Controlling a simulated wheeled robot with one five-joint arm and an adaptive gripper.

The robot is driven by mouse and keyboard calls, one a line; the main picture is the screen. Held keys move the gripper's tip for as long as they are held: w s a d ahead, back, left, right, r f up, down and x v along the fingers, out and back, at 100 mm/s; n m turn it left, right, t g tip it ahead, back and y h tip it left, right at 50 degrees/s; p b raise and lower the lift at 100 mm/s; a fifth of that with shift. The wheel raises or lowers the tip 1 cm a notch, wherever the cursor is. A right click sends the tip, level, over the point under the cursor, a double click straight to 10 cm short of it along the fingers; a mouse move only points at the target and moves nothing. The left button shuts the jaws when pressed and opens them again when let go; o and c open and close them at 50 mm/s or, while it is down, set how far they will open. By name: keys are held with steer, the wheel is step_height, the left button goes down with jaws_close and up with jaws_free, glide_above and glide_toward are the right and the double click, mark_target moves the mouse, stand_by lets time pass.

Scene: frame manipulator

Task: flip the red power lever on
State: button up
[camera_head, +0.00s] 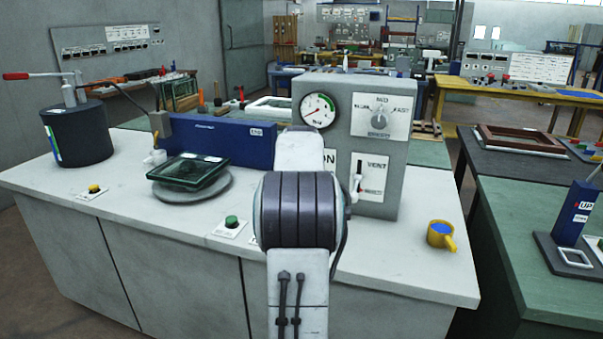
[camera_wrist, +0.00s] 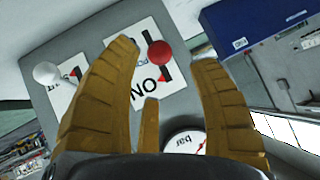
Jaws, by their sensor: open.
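The red power lever's round knob (camera_wrist: 159,53) shows in the wrist view in front of a white plate (camera_wrist: 147,88) marked "ON". The view is turned, so the lettering is tilted. The tan fingers of my gripper (camera_wrist: 165,58) are open, one on each side of the knob in the picture. No finger is seen closed on it, and I cannot tell how deep between them it lies. In the head view my arm hides the red lever and gripper; only an edge of the "ON" plate (camera_head: 330,160) shows on the grey control box (camera_head: 338,88).
The vent lever with a white knob (camera_wrist: 46,72) is beside the power plate; its plate (camera_head: 371,178) also shows in the head view. A gauge (camera_head: 318,111) and dial (camera_head: 380,111) are above. A blue box (camera_head: 225,142) stands left, a yellow cup (camera_head: 441,234) right.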

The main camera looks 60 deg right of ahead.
steer(key=shift+v, duration=2.85)
steer(key=shift+f, duration=0.1)
